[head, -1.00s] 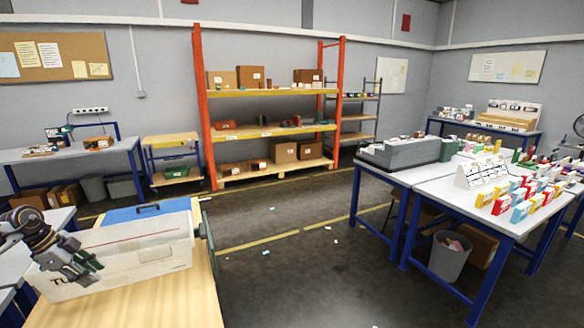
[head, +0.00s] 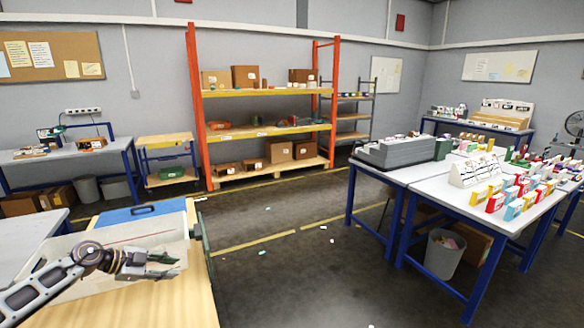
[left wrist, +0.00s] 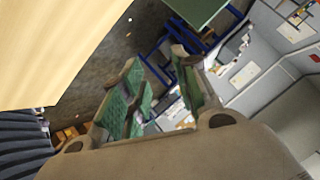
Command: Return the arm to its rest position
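My left gripper (head: 168,264) is in the head view at the lower left, in front of a translucent box on a pale wooden table. Its arm comes in from the lower left corner and the fingers point right. In the left wrist view, its two green-padded fingers (left wrist: 156,68) stand apart with nothing between them. The gripper hides part of the box; I cannot tell whether it touches the box or the tabletop. My right gripper is in neither view.
The translucent box (head: 72,246) stands on the wooden table (head: 165,305), with a blue panel (head: 135,214) behind it. Orange shelving (head: 194,100) stands at the back. A white table (head: 440,197) with several small colourful boxes is at right. The floor between is mostly clear.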

